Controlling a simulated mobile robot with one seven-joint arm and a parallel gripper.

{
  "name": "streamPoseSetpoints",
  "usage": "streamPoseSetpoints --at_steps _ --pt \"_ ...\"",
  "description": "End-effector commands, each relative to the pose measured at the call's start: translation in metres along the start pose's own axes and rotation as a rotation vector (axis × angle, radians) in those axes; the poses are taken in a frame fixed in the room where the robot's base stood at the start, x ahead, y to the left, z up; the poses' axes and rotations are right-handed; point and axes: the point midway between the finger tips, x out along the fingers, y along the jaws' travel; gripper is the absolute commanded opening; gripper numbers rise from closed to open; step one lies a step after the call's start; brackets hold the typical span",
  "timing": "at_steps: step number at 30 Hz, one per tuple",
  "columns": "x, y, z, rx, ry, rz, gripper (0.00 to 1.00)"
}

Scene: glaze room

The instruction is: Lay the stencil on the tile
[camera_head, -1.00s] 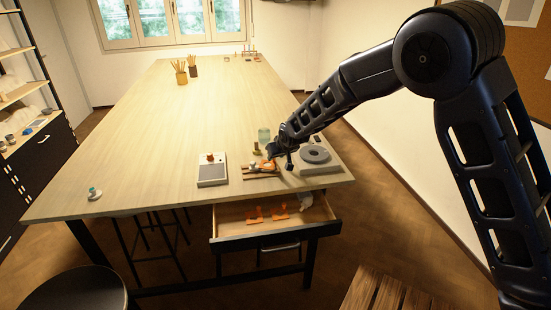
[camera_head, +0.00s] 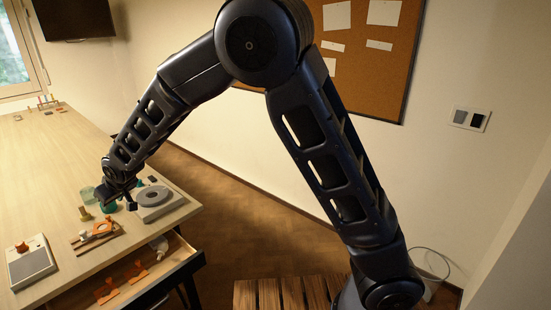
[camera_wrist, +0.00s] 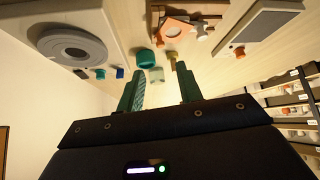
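A flat orange piece with a pale many-sided opening (camera_head: 103,228), which looks like the stencil, lies on a small wooden board near the table's front edge. It also shows at the top of the wrist view (camera_wrist: 186,28). A pale slab with a grey top (camera_head: 32,264) lies left of it, with an orange knobbed item (camera_head: 22,247) at its far edge. I cannot tell for sure which piece is the tile. My gripper (camera_head: 122,200) is beside the grey wheel, apart from the orange piece. In the wrist view its green fingers (camera_wrist: 160,92) are spread and empty.
A round grey wheel on a square base (camera_head: 155,200) stands at the table's right edge. A glass jar (camera_head: 88,194), a mustard-coloured item (camera_head: 84,214) and a teal item (camera_head: 108,207) stand close to my gripper. An open drawer (camera_head: 160,268) with orange pieces juts out in front.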

Motion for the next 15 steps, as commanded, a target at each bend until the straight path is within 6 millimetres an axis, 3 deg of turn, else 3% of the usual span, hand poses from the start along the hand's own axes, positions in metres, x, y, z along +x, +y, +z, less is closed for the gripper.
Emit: streamPoseSetpoints --at_steps 5,8,15 --pt "-0.015 0.031 -0.001 0.035 -0.009 0.014 0.36" --pt "-0.038 0.074 0.002 0.084 -0.023 0.034 0.36" --pt "-0.115 0.187 0.026 0.222 -0.063 0.088 0.36"
